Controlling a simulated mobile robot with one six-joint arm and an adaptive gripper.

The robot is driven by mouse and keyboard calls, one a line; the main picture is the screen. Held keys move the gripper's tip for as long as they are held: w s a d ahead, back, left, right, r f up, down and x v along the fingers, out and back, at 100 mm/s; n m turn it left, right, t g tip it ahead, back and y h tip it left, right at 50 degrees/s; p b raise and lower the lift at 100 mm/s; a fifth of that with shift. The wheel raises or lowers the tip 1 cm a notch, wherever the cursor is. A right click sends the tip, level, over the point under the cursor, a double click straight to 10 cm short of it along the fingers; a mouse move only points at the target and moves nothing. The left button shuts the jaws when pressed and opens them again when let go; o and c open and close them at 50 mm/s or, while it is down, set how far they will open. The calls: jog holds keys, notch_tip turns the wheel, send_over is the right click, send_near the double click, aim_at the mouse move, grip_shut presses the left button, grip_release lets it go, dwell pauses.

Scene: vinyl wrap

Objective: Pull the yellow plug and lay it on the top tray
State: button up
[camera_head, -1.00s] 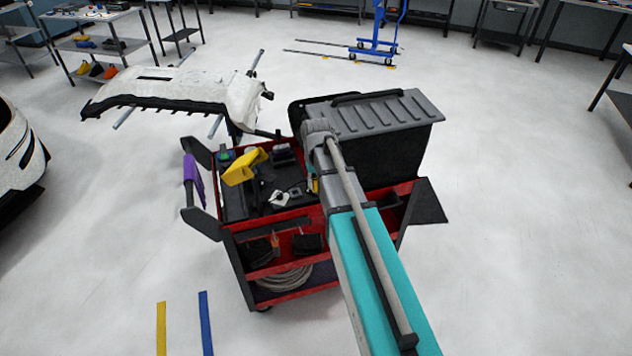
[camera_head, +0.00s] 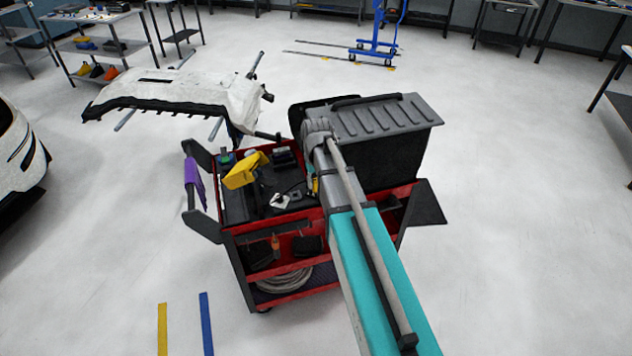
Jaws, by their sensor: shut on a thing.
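My arm reaches in from the bottom over the red cart (camera_head: 235,232) and bends down at its far end, beside the grey case. My gripper (camera_head: 314,182) is mostly hidden behind my arm, low over the right part of the cart's top tray (camera_head: 236,205). It is shut on a small yellow piece (camera_head: 316,187), which I take for the yellow plug. Only a sliver of it shows, and I cannot tell whether it sits in a socket or is free. The top tray is dark with a red rim and holds several items.
A yellow-and-black tool (camera_head: 245,170) stands up from the tray's left part. Small white and grey pieces (camera_head: 280,201) lie near the tray's front. A large grey case (camera_head: 375,135) stands at the cart's right. A white bumper (camera_head: 180,92) on a stand is behind left.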

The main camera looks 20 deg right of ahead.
aim_at(316, 179)
jog(key=shift+r+p, duration=1.6)
jog(key=shift+r, duration=0.1)
dwell(0.4)
